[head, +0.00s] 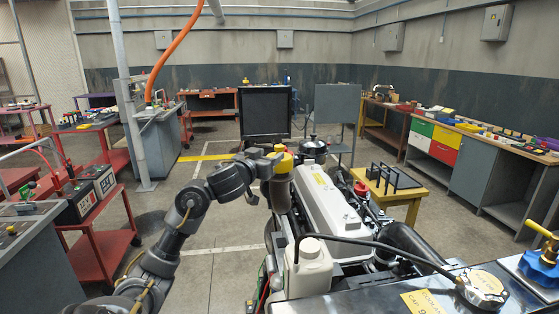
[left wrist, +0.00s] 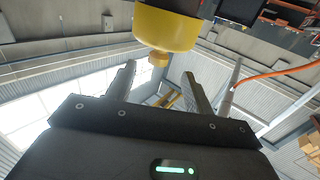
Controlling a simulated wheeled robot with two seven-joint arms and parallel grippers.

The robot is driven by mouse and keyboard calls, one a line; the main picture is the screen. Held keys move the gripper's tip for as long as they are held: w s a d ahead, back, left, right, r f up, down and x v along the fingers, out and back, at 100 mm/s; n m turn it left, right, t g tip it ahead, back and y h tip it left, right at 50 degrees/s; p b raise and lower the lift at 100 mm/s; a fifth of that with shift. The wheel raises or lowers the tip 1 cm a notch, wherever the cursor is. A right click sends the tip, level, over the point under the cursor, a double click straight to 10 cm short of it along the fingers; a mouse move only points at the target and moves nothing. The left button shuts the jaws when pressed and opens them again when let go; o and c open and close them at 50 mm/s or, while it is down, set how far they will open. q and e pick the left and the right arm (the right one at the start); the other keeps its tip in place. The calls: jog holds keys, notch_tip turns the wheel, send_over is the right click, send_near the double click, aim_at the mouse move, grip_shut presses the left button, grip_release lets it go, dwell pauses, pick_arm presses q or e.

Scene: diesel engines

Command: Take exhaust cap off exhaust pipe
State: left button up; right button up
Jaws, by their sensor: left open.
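The yellow exhaust cap (head: 285,164) sits on top of the upright exhaust pipe (head: 281,197) at the left side of the engine. My left gripper (head: 272,155) is at the cap's upper left, its fingers partly hard to make out there. My right gripper is not in view.
The white-covered engine (head: 325,200) stands just right of the pipe, with a white reservoir (head: 308,265) in front. A yellow table (head: 408,190) is beyond it. Red carts (head: 100,200) stand at the left. The floor left of the pipe is clear.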

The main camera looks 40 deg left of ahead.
aim_at(277, 150)
pick_arm(q)
jog(key=shift+w+a, duration=0.15)
jog(key=shift+w, duration=0.55)
jog(key=shift+w+a, duration=0.1)
jog(key=shift+w, duration=0.2)
jog(key=shift+w+a, duration=0.15)
jog(key=shift+w, duration=0.15)
jog(key=p+x, duration=0.1)
jog(key=x, duration=0.3)
jog(key=shift+w, duration=0.3)
jog(key=shift+s, duration=0.1)
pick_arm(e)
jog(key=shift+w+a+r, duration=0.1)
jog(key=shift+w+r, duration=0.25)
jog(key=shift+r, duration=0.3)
pick_arm(q)
jog(key=c, duration=1)
jog(key=shift+r, duration=0.1)
